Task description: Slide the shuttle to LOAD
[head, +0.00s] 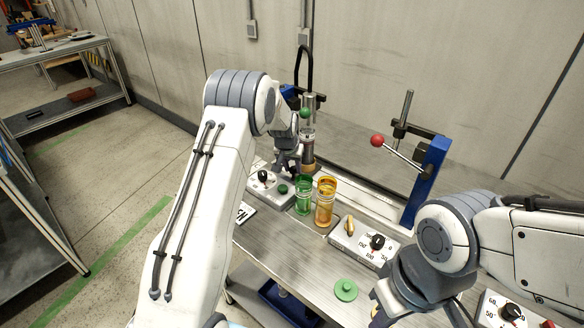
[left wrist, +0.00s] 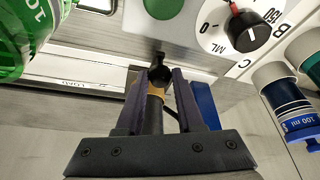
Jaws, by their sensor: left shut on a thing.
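My left gripper (left wrist: 158,78) is shut on a small black knob handle (left wrist: 160,66) with an orange band between the dark fingers. In the head view the left gripper (head: 288,164) is at the bench's back, beside the pump column, partly hidden by its own arm. The word LOAD shows on a pale strip (left wrist: 95,84) left of the fingers. A green jar (head: 304,197) and an amber jar (head: 326,203) stand in front of the column; I cannot tell whether the shuttle carries them. My right gripper (head: 378,318) is only partly visible at the bottom edge.
A control box (head: 267,182) with a dial and green button is close to the left gripper. Another dial box (head: 364,243) stands in front. A blue post (head: 428,180) with a red-knobbed lever rises at right. A green disc (head: 346,290) lies on the bench.

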